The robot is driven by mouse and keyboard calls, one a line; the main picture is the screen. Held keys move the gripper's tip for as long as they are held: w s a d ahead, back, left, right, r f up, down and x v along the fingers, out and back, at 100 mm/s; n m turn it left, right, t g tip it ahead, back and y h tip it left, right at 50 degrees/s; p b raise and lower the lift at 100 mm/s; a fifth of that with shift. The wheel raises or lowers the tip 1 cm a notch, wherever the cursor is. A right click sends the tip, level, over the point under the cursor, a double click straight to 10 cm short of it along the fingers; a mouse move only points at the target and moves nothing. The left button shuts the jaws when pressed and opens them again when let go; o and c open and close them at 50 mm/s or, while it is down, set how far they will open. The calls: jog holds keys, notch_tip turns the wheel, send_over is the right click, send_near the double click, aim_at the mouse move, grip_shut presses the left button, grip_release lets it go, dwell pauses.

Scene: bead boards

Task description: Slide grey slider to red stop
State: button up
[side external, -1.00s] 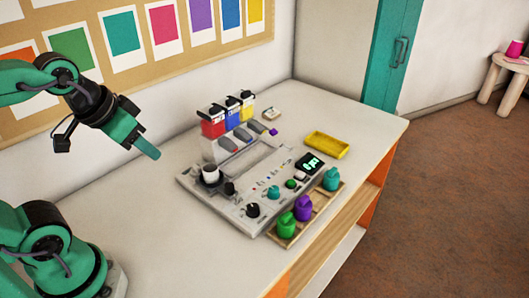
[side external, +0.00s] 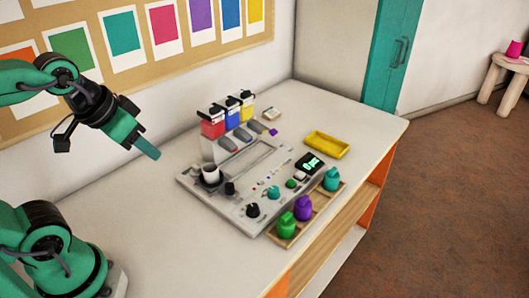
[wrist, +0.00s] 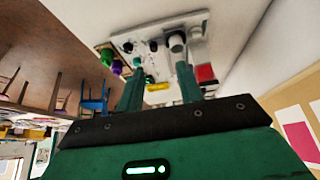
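The grey-white control panel (side external: 240,222) lies on the bench, right of my gripper (side external: 149,150) in the side view. A long slot (side external: 252,163) runs along it. A white cup (side external: 210,172) sits on a dark base near the slot's left end. I cannot tell for sure which part is the grey slider; three grey paddles (side external: 242,134) sit below the bottles. The red-labelled bottle (side external: 213,127) is leftmost; a separate red stop is too small to make out. My gripper is above the bench, apart from the panel. In the wrist view its fingers (wrist: 158,72) are spread and empty.
Black knobs (side external: 252,210), a teal knob (side external: 273,193) and a display (side external: 311,162) are on the panel. A wooden tray (side external: 286,238) with green, purple and teal pegs stands at its front. A yellow tray (side external: 327,145) lies behind right.

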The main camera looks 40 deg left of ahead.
jog(key=shift+o, duration=1)
jog(key=m+g, duration=0.6)
jog(key=m, duration=0.3)
send_over(229, 185)
jog(key=shift+f, duration=6.25)
jog(key=shift+f, duration=3.9)
